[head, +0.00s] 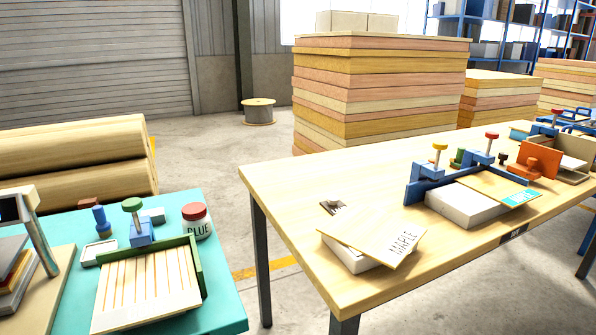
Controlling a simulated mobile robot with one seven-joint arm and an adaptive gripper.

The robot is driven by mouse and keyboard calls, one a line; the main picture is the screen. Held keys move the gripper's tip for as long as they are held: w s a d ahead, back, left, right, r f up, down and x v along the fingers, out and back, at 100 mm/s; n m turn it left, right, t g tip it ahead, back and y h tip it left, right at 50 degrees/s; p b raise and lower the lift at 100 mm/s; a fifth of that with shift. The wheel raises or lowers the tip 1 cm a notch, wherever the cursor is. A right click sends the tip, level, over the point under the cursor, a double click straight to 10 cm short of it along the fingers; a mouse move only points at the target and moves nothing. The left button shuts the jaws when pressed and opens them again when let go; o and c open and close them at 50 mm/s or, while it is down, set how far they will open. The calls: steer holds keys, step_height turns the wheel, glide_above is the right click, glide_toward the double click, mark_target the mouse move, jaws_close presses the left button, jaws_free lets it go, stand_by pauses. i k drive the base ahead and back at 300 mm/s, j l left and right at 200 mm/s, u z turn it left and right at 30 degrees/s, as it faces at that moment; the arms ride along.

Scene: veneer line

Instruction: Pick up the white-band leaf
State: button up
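A thin pale wood leaf (378,236) marked MAPLE lies on a white block (349,257) at the near end of the wooden table. Its lettered right end looks whitish, but I cannot clearly make out a white band. A second thin leaf (483,186) with a blue label at its right end lies partly on another white block (464,204), farther right beside the blue clamp frame. My gripper is not in view.
The wooden table (290,184) has clear room at its left; a small metal fitting (333,207) sits behind the MAPLE leaf. A blue clamp frame (432,180) stands behind the second leaf. The teal table (225,268) holds a slatted panel (146,284), glue jar (197,221) and tools.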

mark_target(386, 240)
steer(key=l+u, duration=1)
steer(key=l, duration=0.25)
steer(key=k+l+u, duration=0.1)
steer(key=l, duration=0.25)
steer(key=k+l+u, duration=0.1)
steer(key=l, duration=0.3)
steer(key=k+l, duration=0.1)
steer(key=l, duration=0.35)
steer(key=k+l, duration=0.15)
steer(key=l, duration=0.25)
steer(key=k+l, duration=0.1)
steer(key=l, duration=0.35)
steer(key=k+l+u, duration=0.1)
steer(key=l, duration=0.3)
steer(key=k+l, duration=0.2)
steer(key=l, duration=0.2)
steer(key=k+l, duration=0.1)
steer(key=l, duration=0.35)
